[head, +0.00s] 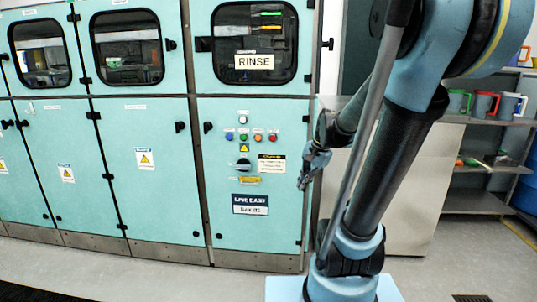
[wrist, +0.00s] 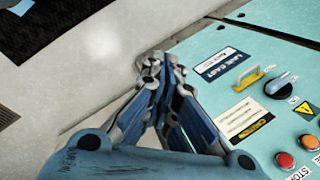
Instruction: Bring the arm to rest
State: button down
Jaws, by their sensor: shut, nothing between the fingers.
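My gripper (head: 303,181) hangs in front of the right edge of the teal cabinet marked RINSE (head: 251,220), at about the height of its control panel. In the wrist view my gripper (wrist: 152,68) has its fingertips together with nothing between them. The gripper is small in the head view, and the arm crosses the right half of that picture. In the wrist view the cabinet face (wrist: 211,39) lies to the right of the fingers, and the floor lies to the left. I cannot tell whether the fingers touch the cabinet.
The panel has coloured buttons (head: 258,137), a rotary switch (head: 243,163) and a yellow handle (head: 249,180). A grey metal cabinet (head: 420,190) stands behind my arm. A shelf (head: 478,203) with mugs is at the far right. The floor (head: 120,262) in front of the cabinets is clear.

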jog(key=s+d+f+n+h, duration=0.1)
jog(key=s+d+f+n, duration=0.1)
jog(key=s, duration=0.3)
jog(key=s+d+f+n+h, duration=0.1)
jog(key=s+d+n, duration=0.1)
jog(key=s+n, duration=0.2)
jog(key=s+d+f+n+h, duration=0.1)
jog(key=s+d+f+n, duration=0.1)
jog(key=s, duration=0.5)
jog(key=shift+f+n, duration=0.3)
jog(key=shift+n, duration=0.3)
